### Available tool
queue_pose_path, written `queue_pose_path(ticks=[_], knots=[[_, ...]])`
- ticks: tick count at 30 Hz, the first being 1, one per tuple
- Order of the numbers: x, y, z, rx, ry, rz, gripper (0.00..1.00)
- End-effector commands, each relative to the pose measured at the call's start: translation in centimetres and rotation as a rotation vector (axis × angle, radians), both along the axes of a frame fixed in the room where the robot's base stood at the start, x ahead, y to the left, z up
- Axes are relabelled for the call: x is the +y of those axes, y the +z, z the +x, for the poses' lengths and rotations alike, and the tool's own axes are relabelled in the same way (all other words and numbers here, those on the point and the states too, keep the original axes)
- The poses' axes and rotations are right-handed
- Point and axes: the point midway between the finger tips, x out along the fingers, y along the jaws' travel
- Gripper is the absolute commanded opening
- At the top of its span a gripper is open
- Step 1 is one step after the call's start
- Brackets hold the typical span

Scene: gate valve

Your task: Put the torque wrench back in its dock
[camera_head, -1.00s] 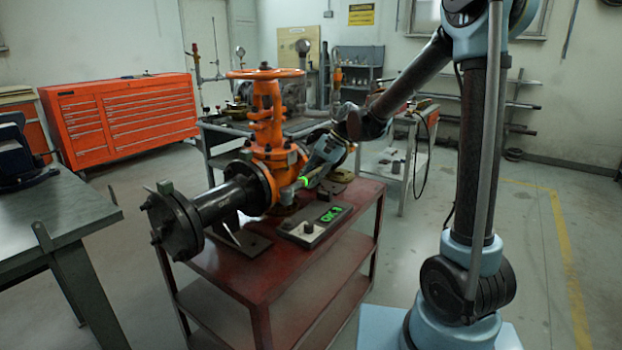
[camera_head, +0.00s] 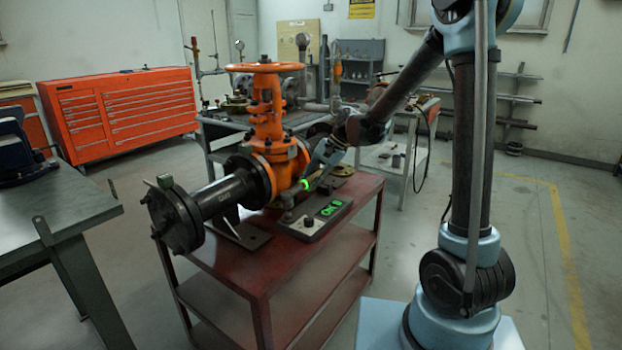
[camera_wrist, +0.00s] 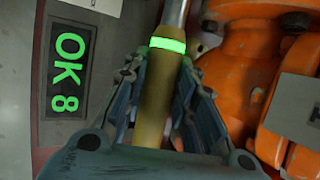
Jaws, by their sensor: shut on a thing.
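The torque wrench has a yellow-brown handle (camera_wrist: 155,95), a glowing green ring and a metal shaft. In the wrist view it runs up between the fingers of my gripper (camera_wrist: 160,80), which is shut on the handle. In the head view my gripper (camera_head: 318,168) is beside the orange gate valve (camera_head: 275,155), with the wrench (camera_head: 298,188) slanting down to the left over the cart. The wrench's far end is small and unclear; I cannot tell what it touches. A grey panel (camera_head: 300,228) with a black knob and a green "OK 8" display (camera_wrist: 70,72) lies just in front. I cannot identify the dock.
The valve's black flanged pipe (camera_head: 222,197) juts left over the red cart (camera_head: 255,268). A grey-green workbench (camera_head: 60,215) stands at the left, an orange tool chest (camera_head: 125,112) behind. Another bench with fittings stands behind the valve.

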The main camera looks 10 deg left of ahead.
Motion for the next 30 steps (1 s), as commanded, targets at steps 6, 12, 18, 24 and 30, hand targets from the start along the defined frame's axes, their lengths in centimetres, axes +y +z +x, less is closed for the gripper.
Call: queue_pose_path(ticks=[6,12,18,24,30], knots=[[0.0,-1.2,0.0,0.001,0.0,0.001,0.0],[0.0,-2.3,0.0,0.001,0.0,0.001,0.0],[0.0,-3.2,0.0,0.001,0.0,0.0,0.0],[0.1,-3.7,-0.1,0.0,0.001,0.001,0.0],[0.0,-3.9,-0.1,0.0,0.001,0.001,0.0]])
